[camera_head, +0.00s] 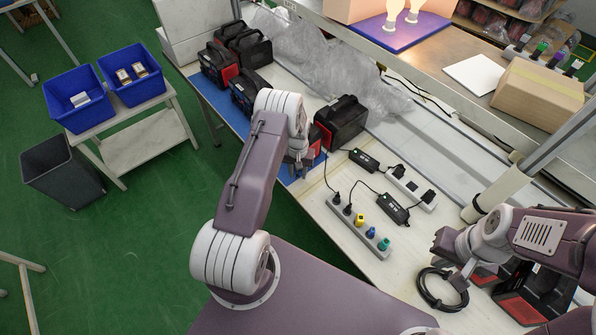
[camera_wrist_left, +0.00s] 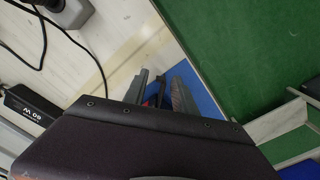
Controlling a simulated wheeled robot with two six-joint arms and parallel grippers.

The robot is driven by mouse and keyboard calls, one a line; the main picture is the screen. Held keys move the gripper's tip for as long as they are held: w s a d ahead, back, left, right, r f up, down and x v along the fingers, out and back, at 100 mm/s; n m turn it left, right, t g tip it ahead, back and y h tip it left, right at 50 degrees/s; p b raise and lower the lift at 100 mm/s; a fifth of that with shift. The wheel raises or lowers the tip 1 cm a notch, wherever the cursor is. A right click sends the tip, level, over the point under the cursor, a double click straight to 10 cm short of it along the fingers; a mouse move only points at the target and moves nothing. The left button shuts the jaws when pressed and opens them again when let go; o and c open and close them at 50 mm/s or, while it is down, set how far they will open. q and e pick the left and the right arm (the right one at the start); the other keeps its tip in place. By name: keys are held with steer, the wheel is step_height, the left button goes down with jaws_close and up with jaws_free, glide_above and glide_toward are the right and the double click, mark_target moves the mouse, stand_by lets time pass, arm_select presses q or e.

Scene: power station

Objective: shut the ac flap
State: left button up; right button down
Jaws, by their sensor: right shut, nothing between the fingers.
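A black and red power station (camera_head: 535,295) stands at the bottom right, partly covered by my right arm. I cannot make out its ac flap. My right gripper (camera_head: 461,279) is shut and empty, just left of this power station and over a coiled black cable. My left gripper (camera_head: 298,168) hangs over the blue mat, close to another black power station (camera_head: 341,122). In the left wrist view its two fingers (camera_wrist_left: 160,92) stand apart with nothing clear between them.
A white power strip (camera_head: 357,227) with coloured plugs and black adapters (camera_head: 392,208) with cables lie mid-bench. More power stations (camera_head: 221,62) and clear wrap (camera_head: 330,55) are behind. A shelf with a cardboard box (camera_head: 538,92) overhangs the right side.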

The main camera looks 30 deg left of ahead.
arm_select(q)
jaws_close()
steer(key=shift+a+m+b, duration=0.2)
steer(key=shift+m+b, duration=0.1)
steer(key=shift+m, duration=0.1)
stand_by(0.4)
steer(key=shift+s+a+f+m+b, duration=0.15)
steer(key=shift+a+m+b, duration=0.2)
steer(key=shift+m+b, duration=0.45)
steer(key=m, duration=0.1)
steer(key=a+m+b, duration=0.1)
steer(key=m, duration=0.1)
steer(key=shift+s, duration=0.1)
steer(key=m, duration=0.1)
steer(key=a+m+b, duration=0.1)
steer(key=m, duration=0.1)
steer(key=a+m+b, duration=0.1)
steer(key=m, duration=0.1)
steer(key=shift+w, duration=0.2)
steer(key=shift+m, duration=0.3)
jaws_free()
steer(key=shift+r, duration=0.2)
